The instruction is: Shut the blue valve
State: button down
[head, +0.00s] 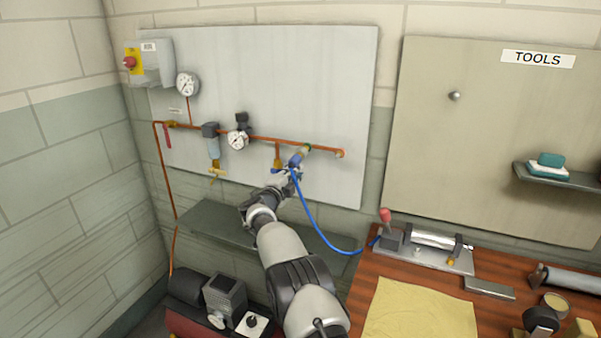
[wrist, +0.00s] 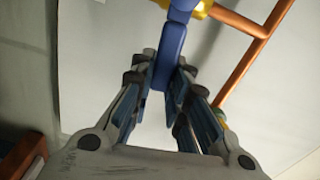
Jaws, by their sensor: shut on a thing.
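The blue valve handle (wrist: 172,55) stands between the fingertips of my gripper (wrist: 168,85) in the wrist view. My gripper is shut on it. The handle joins a yellow valve body (wrist: 201,8) at the top of that view. In the head view the valve's blue part (head: 297,158) sits on the copper pipe (head: 270,140) at the wall panel, and my gripper (head: 291,172) reaches it from below. My gripper hides part of the valve there. A blue hose (head: 315,228) hangs from this spot down to the bench.
Gauges (head: 238,140) and a filter (head: 212,146) sit on the pipe to the left. A grey shelf (head: 225,222) is below the panel. A wooden bench (head: 375,270) at the right carries a cylinder rig (head: 432,240) and a yellow cloth (head: 420,312). A compressor (head: 222,300) stands at lower left.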

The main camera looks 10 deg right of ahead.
jog(key=shift+f+m, duration=0.5)
jog(key=shift+m, duration=0.2)
jog(key=c, duration=1.5)
grip_release()
jog(key=shift+s+a, duration=0.1)
jog(key=v, duration=1.1)
jog(key=shift+s+a, duration=0.2)
jog(key=shift+s, duration=0.1)
